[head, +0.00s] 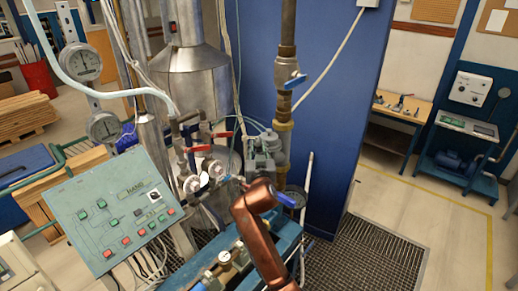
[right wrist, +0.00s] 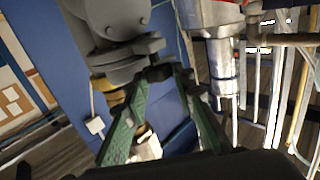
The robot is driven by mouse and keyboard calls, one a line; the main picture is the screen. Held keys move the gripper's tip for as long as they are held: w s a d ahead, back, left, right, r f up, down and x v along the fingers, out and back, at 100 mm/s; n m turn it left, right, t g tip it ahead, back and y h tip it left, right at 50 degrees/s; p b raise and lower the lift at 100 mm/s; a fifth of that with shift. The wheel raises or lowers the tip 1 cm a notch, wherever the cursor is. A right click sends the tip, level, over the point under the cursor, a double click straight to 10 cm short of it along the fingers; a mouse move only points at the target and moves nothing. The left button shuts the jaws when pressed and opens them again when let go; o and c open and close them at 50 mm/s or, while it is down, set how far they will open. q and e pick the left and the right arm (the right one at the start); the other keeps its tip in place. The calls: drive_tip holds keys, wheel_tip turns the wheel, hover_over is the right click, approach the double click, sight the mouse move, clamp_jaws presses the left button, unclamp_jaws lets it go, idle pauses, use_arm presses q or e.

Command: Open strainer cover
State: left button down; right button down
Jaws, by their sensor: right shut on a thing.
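The strainer (head: 264,146) is a grey-green fitting on the pipework against the blue pillar in the head view. In the right wrist view its grey round flanged part, which looks like the strainer cover (right wrist: 118,28), fills the upper left. My right gripper (right wrist: 169,73) has green fingers that converge, with dark tips at the lower edge of this flange. It is shut on the cover's edge; the exact contact is hard to see. In the head view my copper-coloured right arm hides most of this gripper. My left gripper is not in view.
A green control panel (head: 117,211) stands at the left of the pipework. Red-handled valves, gauges and a blue-handled valve (head: 295,81) crowd the space around the strainer. A dark floor grating (head: 372,262) lies clear at the right.

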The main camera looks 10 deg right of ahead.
drive_tip(key=shift+a+r, duration=0.15)
drive_tip(key=shift+r, duration=0.45)
drive_tip(key=c, duration=2.1)
unclamp_jaws()
drive_tip(key=o, duration=0.3)
drive_tip(key=shift+w+f, duration=0.2)
drive_tip(key=shift+f, duration=0.05)
drive_tip(key=shift+o, duration=1)
drive_tip(key=shift+f, duration=0.1)
drive_tip(key=shift+s+f, duration=0.1)
drive_tip(key=shift+s, duration=0.1)
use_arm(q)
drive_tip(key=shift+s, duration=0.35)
use_arm(e)
drive_tip(key=s, duration=1.1)
drive_tip(key=shift+s+a, duration=0.4)
drive_tip(key=shift+a, duration=0.05)
